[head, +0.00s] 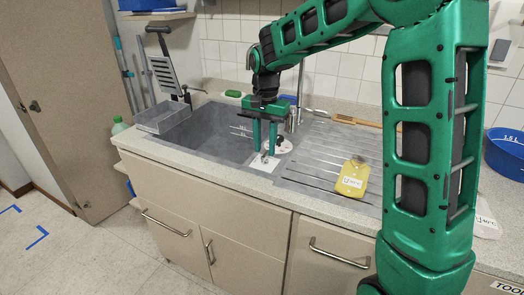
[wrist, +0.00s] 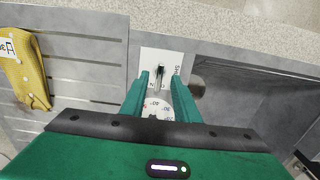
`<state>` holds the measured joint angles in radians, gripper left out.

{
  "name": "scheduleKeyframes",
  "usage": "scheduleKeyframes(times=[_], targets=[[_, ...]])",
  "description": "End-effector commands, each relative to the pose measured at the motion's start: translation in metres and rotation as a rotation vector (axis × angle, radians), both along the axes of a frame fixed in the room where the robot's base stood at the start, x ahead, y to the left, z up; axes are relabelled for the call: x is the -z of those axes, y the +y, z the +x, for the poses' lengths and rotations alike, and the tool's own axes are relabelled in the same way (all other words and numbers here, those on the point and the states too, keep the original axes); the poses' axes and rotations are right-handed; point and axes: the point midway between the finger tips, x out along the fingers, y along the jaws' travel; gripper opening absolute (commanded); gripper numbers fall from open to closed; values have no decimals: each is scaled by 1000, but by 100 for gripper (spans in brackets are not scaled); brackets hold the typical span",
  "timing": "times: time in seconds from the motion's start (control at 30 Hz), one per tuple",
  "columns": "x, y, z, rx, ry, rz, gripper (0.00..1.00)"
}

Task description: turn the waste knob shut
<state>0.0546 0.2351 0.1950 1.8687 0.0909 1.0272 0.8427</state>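The waste knob (wrist: 160,72) is a small metal lever on a white plate (wrist: 149,58), which carries lettering that reads partly as "SH". In the head view the knob (head: 265,158) sits on the ledge between the sink basin and the drainer. My gripper (head: 265,150) points down over it. In the wrist view my gripper (wrist: 160,76) is open, with one finger on each side of the knob and a gap beside each. I cannot tell whether the fingertips are level with the knob or still above it. The lower part of the knob is partly hidden.
A round white dial (wrist: 158,105) with numbers lies close behind the knob, partly between my fingers. The grey basin (head: 215,135) is at left, the ribbed drainer (head: 325,150) at right with a yellow cloth-like item (head: 352,178). A wooden brush (head: 355,121) lies behind.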

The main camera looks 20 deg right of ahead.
Motion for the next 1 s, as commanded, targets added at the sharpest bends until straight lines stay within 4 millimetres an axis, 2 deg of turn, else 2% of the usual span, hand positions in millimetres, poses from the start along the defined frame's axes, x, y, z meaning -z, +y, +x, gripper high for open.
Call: scheduleKeyframes(times=[0.2,0.5,0.53,0.63,0.73,0.77,1.0], targets=[[17,0,0,0,1,0,28],[19,0,0,0,1,-1,28],[19,0,0,0,1,-1,23],[19,0,0,0,0,0,0],[18,0,0,-1,0,0,0],[19,9,0,-5,0,0,0],[18,3,0,-29,-1,1,0]])
